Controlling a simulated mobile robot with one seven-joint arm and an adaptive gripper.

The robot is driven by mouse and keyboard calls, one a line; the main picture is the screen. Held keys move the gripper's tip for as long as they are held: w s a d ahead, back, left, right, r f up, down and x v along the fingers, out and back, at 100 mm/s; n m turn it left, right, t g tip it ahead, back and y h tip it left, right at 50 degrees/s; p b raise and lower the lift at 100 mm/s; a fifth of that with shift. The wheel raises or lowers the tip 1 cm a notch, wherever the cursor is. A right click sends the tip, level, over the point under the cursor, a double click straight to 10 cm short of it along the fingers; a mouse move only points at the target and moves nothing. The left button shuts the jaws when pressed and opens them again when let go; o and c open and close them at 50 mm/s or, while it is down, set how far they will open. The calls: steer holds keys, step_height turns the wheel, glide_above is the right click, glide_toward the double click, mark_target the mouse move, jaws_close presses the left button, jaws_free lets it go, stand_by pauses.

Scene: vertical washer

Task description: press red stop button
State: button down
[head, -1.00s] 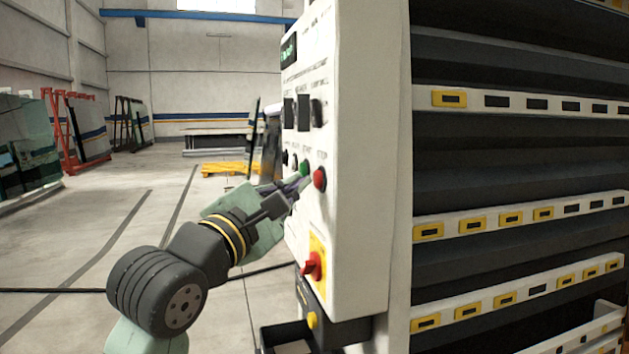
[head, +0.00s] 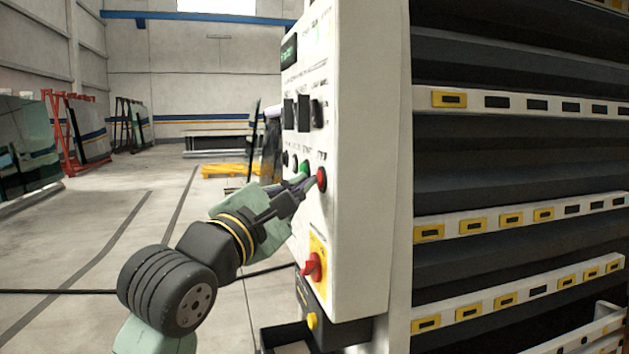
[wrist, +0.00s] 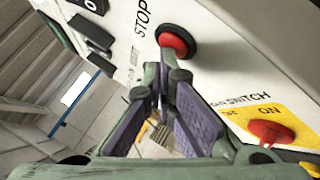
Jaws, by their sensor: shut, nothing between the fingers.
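The red stop button (head: 321,179) sticks out from the white control panel (head: 352,215), beside a green button (head: 304,168). In the wrist view the red button (wrist: 176,42) sits next to the printed word STOP. My gripper (head: 307,182) is shut and empty, with its fingertips right in front of the red button. In the wrist view my gripper (wrist: 166,76) has its purple-padded fingers meeting just below the button, overlapping its lower edge. I cannot tell whether the tips touch it. The button's face is partly hidden by the tips.
A red rotary switch (head: 312,267) on a yellow plate sits lower on the panel. Black switches (head: 303,113) are above the buttons. A rack with yellow-marked rails (head: 512,219) stands to the right. Open floor (head: 130,220) lies to the left.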

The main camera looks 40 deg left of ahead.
stand_by(0.5)
steer(key=shift+s+a, duration=0.4)
steer(key=shift+s, duration=0.35)
steer(key=s, duration=0.1)
steer(key=s+a+b, duration=0.1)
steer(key=s, duration=0.1)
steer(key=s+a, duration=0.1)
steer(key=shift+s+a, duration=0.15)
steer(key=shift+a, duration=0.1)
steer(key=shift+d, duration=0.1)
stand_by(0.7)
